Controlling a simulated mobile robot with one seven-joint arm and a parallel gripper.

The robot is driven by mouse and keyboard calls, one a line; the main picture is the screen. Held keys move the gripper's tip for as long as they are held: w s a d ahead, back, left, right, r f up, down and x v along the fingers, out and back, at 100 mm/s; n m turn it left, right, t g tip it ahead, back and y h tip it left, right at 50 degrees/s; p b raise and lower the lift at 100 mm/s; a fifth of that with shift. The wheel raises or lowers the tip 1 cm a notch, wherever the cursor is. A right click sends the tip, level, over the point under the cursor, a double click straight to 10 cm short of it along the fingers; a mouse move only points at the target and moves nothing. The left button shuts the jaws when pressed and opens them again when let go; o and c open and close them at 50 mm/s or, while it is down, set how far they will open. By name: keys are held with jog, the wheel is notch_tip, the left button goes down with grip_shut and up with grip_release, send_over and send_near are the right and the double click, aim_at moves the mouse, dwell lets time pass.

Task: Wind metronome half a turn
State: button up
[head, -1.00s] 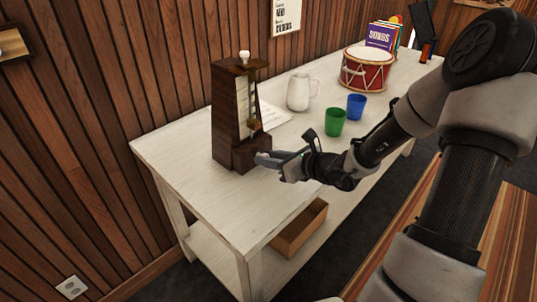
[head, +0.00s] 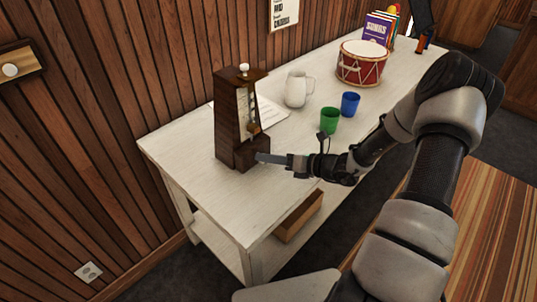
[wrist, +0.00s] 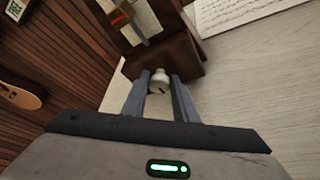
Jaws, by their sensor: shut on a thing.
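The dark wooden metronome (head: 231,125) stands upright near the left end of the white table. Its pale scale face and pendulum show in the head view. In the wrist view, the metronome's lower body (wrist: 178,62) fills the top middle, with a small white winding knob (wrist: 160,82) on its side. My gripper (wrist: 160,88) is shut on the knob, one finger on each side. In the head view my gripper (head: 262,158) reaches in from the right, low against the metronome's base. The knob is hidden there by the fingers.
A sheet of paper (head: 270,112) lies behind the metronome. A white pitcher (head: 297,89), a green cup (head: 329,121), a blue cup (head: 350,103) and a red drum (head: 362,64) stand farther right. An open box (head: 298,217) sits on the lower shelf. The table's front left top is clear.

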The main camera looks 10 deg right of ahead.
jog(key=shift+f, duration=0.1)
dwell(0.3)
jog(key=o, duration=1.1)
jog(key=shift+c, duration=0.2)
jog(key=shift+d, duration=0.1)
jog(key=p+v, duration=0.1)
jog(key=v, duration=1.6)
jog(key=shift+s+d, duration=0.1)
